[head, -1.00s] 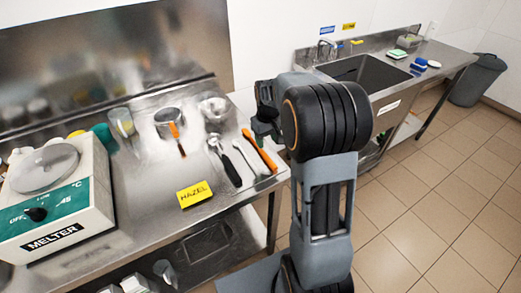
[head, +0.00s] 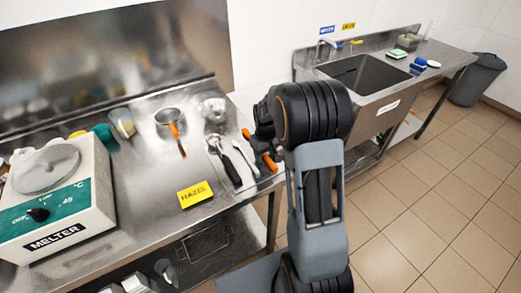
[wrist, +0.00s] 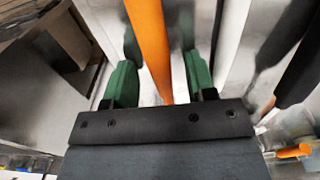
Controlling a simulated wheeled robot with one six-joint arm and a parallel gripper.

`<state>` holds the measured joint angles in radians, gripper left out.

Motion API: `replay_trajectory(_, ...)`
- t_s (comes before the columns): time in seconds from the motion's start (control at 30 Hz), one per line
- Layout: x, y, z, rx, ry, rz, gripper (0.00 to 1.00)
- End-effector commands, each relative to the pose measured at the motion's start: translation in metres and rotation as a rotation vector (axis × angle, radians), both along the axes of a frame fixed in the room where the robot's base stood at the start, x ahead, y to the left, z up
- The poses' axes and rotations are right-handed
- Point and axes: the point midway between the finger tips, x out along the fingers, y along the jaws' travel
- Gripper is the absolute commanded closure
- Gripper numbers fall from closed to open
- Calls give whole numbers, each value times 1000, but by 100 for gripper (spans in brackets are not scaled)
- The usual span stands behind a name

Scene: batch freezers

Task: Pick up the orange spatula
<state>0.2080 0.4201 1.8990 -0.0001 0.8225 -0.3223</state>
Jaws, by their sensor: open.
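The orange spatula (head: 269,162) lies near the right end of the steel table, partly hidden behind my arm and gripper in the head view. In the wrist view its orange handle (wrist: 148,35) runs lengthwise between my two green fingers. My gripper (wrist: 161,62) is open, with one finger on each side of the handle and a visible gap at both sides. I cannot tell whether the fingers reach down to the tabletop.
A light-coloured utensil (head: 245,158) and a black-handled tool (head: 226,163) lie just left of the spatula. A sink (head: 365,75) is at the right.

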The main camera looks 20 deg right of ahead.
Motion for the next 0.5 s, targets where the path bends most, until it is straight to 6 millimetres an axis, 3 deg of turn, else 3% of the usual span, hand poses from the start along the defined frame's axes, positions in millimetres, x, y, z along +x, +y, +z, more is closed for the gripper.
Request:
replay_trajectory(0.07,0,0,0,0,0,0,53)
replay_trajectory(0.5,0,0,0,0,0,0,95)
